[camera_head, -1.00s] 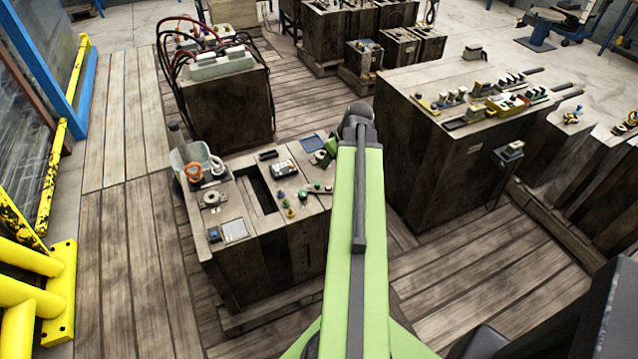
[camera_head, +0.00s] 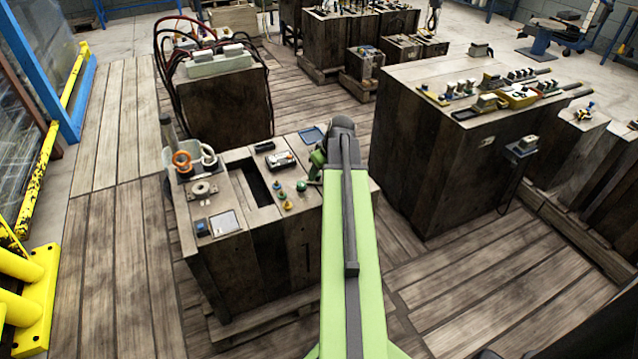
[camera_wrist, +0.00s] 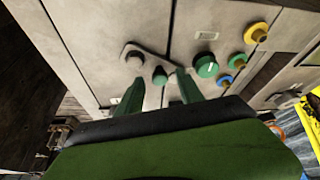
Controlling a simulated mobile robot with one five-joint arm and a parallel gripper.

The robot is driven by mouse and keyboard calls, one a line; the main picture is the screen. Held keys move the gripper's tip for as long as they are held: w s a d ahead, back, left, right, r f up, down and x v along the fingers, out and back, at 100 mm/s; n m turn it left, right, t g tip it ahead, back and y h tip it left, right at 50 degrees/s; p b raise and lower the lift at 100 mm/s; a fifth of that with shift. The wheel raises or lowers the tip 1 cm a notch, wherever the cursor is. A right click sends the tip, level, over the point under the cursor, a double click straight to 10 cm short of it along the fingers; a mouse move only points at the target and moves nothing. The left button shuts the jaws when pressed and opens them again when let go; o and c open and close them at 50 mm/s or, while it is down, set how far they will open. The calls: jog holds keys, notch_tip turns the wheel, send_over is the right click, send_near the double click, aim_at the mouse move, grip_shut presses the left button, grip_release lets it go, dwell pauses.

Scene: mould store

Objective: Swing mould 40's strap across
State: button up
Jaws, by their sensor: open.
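A wooden mould block (camera_head: 255,265) stands at the middle left in the head view; I cannot read a 40 on it. In the wrist view, a flat grey strap (camera_wrist: 147,52) lies on its pale top (camera_wrist: 185,30), with two dark round knobs (camera_wrist: 159,76) on or beside it. My gripper (camera_wrist: 157,84) is open, its two green fingers apart on either side of the nearer dark knob. I cannot tell whether they touch anything. In the head view my gripper (camera_head: 317,168) is at the block's right part, and my arm hides the strap.
Beside the strap are a green knob (camera_wrist: 206,65), a blue knob (camera_wrist: 225,81) and a yellow knob (camera_wrist: 257,32). A block with red and black hoses (camera_head: 225,105) stands behind. A larger block (camera_head: 430,160) stands to the right. Wooden floor (camera_head: 120,250) is clear at left.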

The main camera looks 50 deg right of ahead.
jog(key=shift+f, duration=0.1)
grip_shut()
dwell(1.4)
